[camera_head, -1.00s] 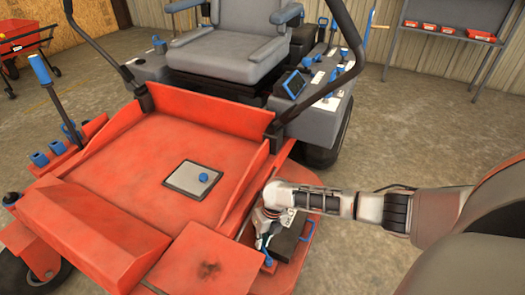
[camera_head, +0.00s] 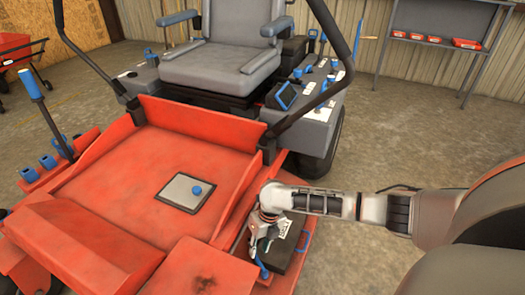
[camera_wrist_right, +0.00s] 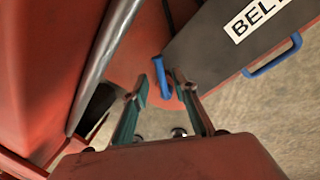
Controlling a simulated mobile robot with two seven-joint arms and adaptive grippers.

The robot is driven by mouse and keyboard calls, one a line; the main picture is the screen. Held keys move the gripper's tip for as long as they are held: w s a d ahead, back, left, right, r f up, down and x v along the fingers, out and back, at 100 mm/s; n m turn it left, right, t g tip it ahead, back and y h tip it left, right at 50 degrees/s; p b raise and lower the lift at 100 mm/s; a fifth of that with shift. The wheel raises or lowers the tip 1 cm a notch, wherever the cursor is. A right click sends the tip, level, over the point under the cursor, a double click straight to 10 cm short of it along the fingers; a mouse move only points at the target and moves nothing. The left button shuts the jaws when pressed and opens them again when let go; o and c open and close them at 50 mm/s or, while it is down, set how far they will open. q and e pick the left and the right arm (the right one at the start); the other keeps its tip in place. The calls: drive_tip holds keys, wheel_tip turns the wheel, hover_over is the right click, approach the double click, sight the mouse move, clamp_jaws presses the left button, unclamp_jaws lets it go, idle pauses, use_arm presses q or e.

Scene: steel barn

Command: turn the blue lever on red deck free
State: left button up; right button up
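The red deck (camera_head: 120,185) of the mower fills the left and middle of the head view. A blue lever (camera_wrist_right: 162,80) stands beside the dark cover in the right wrist view. A small blue part, likely the same lever, shows below my gripper in the head view (camera_head: 263,269). My right gripper (camera_wrist_right: 162,82) is open, with one finger on each side of the lever; I cannot tell whether either finger touches it. In the head view the right gripper (camera_head: 258,252) points down at the deck's right side. My left gripper is not in view.
A dark cover (camera_head: 290,262) with a "BELT" label and a blue handle (camera_head: 304,244) sits right of the gripper. A grey metal bar (camera_wrist_right: 105,55) runs left of the fingers. The seat (camera_head: 215,68) stands behind. Concrete floor on the right is clear.

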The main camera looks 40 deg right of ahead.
wheel_tip(320, 180, up, 8)
drive_tip(key=d, duration=0.1)
drive_tip(key=shift+s+d, duration=0.25)
drive_tip(key=shift+d, duration=0.05)
